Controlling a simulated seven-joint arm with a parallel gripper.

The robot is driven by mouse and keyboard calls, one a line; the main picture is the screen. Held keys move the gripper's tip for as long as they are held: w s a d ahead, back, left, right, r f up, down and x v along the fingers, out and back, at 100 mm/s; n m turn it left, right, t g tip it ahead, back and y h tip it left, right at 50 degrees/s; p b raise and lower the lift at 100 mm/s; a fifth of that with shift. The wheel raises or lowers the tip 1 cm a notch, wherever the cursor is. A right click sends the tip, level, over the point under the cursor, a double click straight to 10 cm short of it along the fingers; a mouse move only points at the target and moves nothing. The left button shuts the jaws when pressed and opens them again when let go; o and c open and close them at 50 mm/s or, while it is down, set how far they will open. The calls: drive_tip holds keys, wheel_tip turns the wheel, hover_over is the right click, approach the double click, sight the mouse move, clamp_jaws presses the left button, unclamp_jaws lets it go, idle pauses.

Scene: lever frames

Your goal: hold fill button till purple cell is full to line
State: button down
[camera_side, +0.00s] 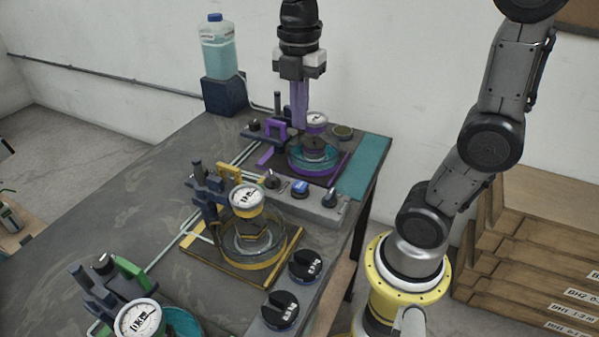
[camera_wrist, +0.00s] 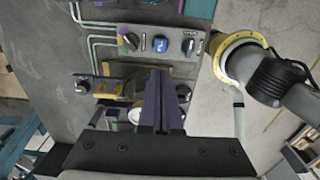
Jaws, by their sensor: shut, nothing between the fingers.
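The purple cell (camera_side: 313,158) is a round clear vessel with a purple rim and teal liquid in it, at the back of the bench under a round dial (camera_side: 316,120). Its fill line is too small to make out. A blue button (camera_side: 299,188) sits on the grey panel in front of it, and it also shows in the wrist view (camera_wrist: 160,44). Its label is not readable. My gripper (camera_side: 299,127) is shut and empty, its purple fingers pointing down, apart from the button. In the wrist view the fingers (camera_wrist: 160,75) appear below the button.
Dark knobs flank the button, one at the right (camera_side: 329,197). A yellow cell (camera_side: 250,243) with a dial stands nearer, and a green one (camera_side: 140,318) nearer still. Two large black knobs (camera_side: 305,264) sit at the bench edge. A bottle of teal liquid (camera_side: 218,48) stands behind.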

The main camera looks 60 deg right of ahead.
sight(301, 185)
wheel_tip(301, 185, down, 14)
idle(0.8)
drive_tip(key=shift+s+f, duration=0.2)
drive_tip(key=shift+f, duration=1.15)
idle(3.9)
wheel_tip(301, 185, up, 16)
drive_tip(key=w, duration=0.1)
drive_tip(key=shift+w+f, duration=0.15)
drive_tip(key=shift+f, duration=0.1)
